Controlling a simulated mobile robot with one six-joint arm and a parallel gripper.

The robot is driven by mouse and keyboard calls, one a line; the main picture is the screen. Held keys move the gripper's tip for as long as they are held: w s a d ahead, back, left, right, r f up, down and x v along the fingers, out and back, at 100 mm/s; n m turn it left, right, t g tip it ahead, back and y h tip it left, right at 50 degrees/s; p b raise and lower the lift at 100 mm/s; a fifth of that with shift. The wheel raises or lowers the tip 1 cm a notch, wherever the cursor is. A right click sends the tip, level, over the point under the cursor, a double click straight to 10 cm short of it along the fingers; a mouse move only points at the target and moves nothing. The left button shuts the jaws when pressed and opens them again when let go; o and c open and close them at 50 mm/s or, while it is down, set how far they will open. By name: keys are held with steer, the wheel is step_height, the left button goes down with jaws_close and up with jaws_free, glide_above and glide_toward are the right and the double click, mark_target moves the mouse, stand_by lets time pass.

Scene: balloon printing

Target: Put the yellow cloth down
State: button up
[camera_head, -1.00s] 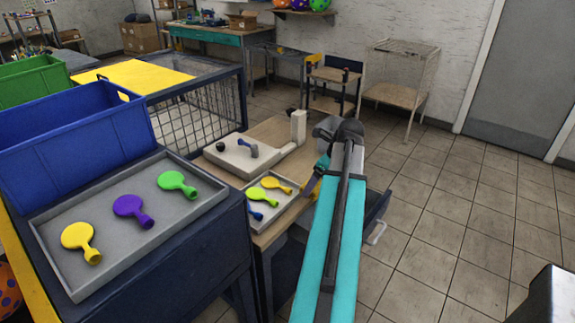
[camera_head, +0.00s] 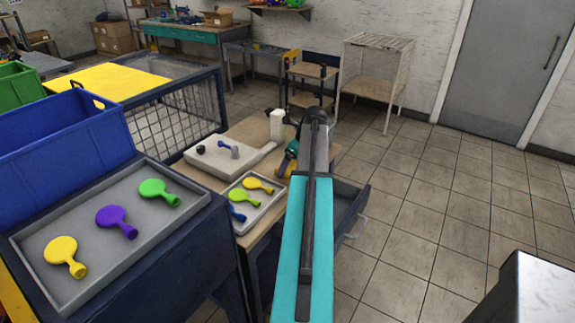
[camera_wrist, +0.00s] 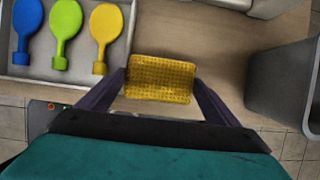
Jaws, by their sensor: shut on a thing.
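The yellow cloth (camera_wrist: 160,79) is a small textured rectangle in the wrist view. My gripper (camera_wrist: 160,85) is shut on it, with one finger at each side edge. The cloth is over the wooden table top (camera_wrist: 210,45); I cannot tell whether it touches the wood. In the head view my arm hides the cloth and most of the gripper.
A tray (camera_head: 262,212) with blue, green and yellow balloons lies left of the cloth. A grey bin (camera_wrist: 285,85) stands at the right in the wrist view. A white device (camera_head: 215,165) sits farther back. An open drawer (camera_head: 350,208) juts out right of the table.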

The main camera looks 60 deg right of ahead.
steer(key=shift+w+d+f+p, duration=0.2)
steer(key=shift+w+d+p, duration=0.25)
steer(key=shift+w+d, duration=1.05)
steer(key=shift+a, duration=0.1)
steer(key=shift+f+p, duration=0.75)
steer(key=shift+f, duration=1)
steer(key=shift+f, duration=0.15)
steer(key=o, duration=0.9)
steer(key=shift+b+v, duration=1.3)
steer(key=shift+v, duration=4.85)
